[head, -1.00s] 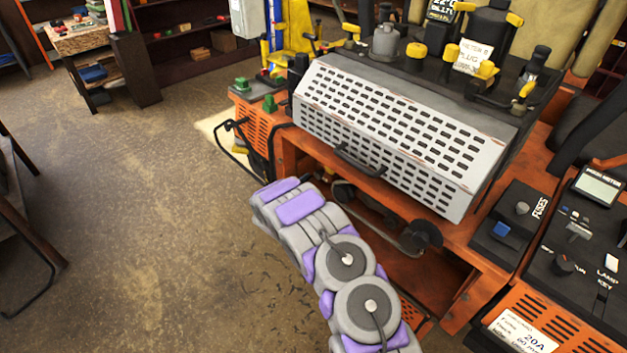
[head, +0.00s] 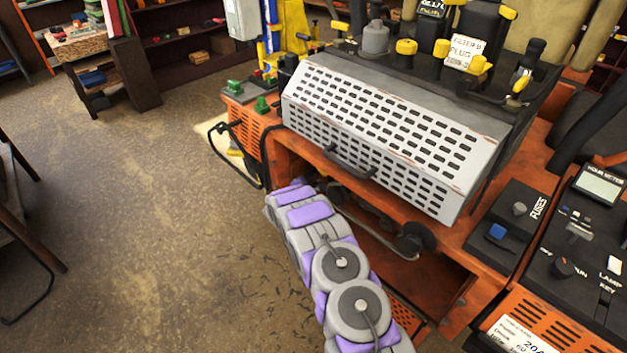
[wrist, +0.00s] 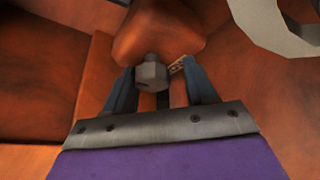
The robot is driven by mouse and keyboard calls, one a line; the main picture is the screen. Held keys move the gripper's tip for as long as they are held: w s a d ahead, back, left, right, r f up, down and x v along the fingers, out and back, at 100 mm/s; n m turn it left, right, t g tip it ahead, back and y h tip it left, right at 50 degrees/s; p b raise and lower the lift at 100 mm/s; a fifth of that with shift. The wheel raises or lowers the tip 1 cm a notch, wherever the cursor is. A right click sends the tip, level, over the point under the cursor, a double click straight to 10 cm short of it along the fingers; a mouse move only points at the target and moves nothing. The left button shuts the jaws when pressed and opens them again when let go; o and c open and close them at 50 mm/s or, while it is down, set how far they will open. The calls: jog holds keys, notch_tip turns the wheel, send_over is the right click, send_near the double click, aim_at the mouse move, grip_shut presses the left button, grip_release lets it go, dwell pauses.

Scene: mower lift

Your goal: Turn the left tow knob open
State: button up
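In the wrist view a small grey faceted knob (wrist: 151,73) sits below a rounded orange housing (wrist: 158,35). I take it for the tow knob; its left or right side is not marked in view. My gripper (wrist: 163,78) has its two blue-grey fingers apart, one on each side of the knob. The knob is nearer the left finger, and I cannot tell whether they touch. The right finger has a clear gap to it. In the head view my grey and purple arm reaches to the mower's orange body (head: 285,150), and the gripper and knob are hidden.
A perforated grey cover (head: 385,125) with a dark handle (head: 350,163) overhangs beside my arm. A dark pedal-like part (head: 415,238) is close to its right. A pale curved part (wrist: 275,25) is at the wrist view's upper right. The floor (head: 130,220) at left is clear.

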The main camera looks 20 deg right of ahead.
jog(key=shift+a+r, duration=0.35)
jog(key=shift+a, duration=0.35)
jog(key=shift+c, duration=1.4)
jog(key=shift+a+h, duration=0.2)
jog(key=shift+h, duration=0.1)
jog(key=c, duration=0.3)
jog(key=shift+d+r, duration=0.1)
jog(key=shift+d, duration=0.05)
jog(key=shift+c, duration=0.8)
jog(key=shift+d, duration=0.25)
jog(key=shift+c, duration=0.3)
jog(key=shift+a, duration=0.1)
